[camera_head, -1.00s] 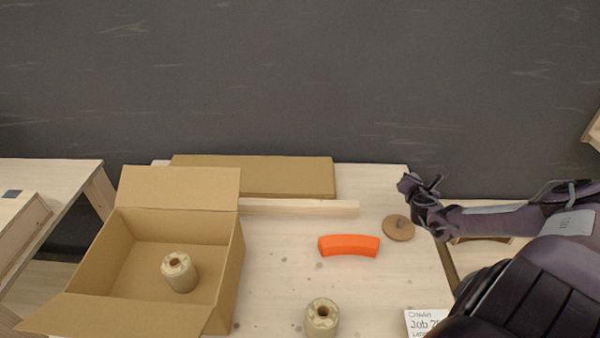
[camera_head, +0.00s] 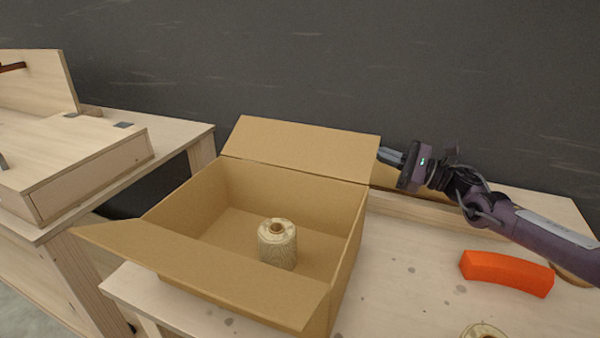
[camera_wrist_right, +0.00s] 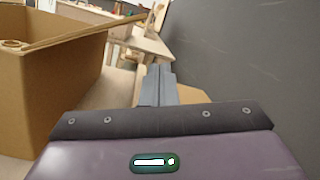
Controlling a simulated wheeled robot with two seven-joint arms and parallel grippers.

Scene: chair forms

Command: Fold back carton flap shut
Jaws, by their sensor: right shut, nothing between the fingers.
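The open cardboard carton (camera_head: 345,262) stands on the workbench; its right side also shows in the right wrist view (camera_wrist_right: 40,95). Its back flap (camera_head: 300,148) stands up, tilted back from the rear edge. Its front flap (camera_head: 210,268) is folded outward toward me. A roll of twine or tape (camera_head: 277,245) stands upright inside the carton. My right gripper (camera_head: 384,155) is shut and empty, just right of the back flap's right edge, pointing left. It also shows shut in the right wrist view (camera_wrist_right: 159,72). My left gripper is out of view.
An orange curved block (camera_head: 506,273) lies on the workbench (camera_head: 400,290) right of the carton. Another roll (camera_head: 483,331) is cut off at the bottom edge. A flat cardboard piece (camera_head: 410,182) lies behind my right gripper. A second wooden table (camera_head: 170,135) stands at left.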

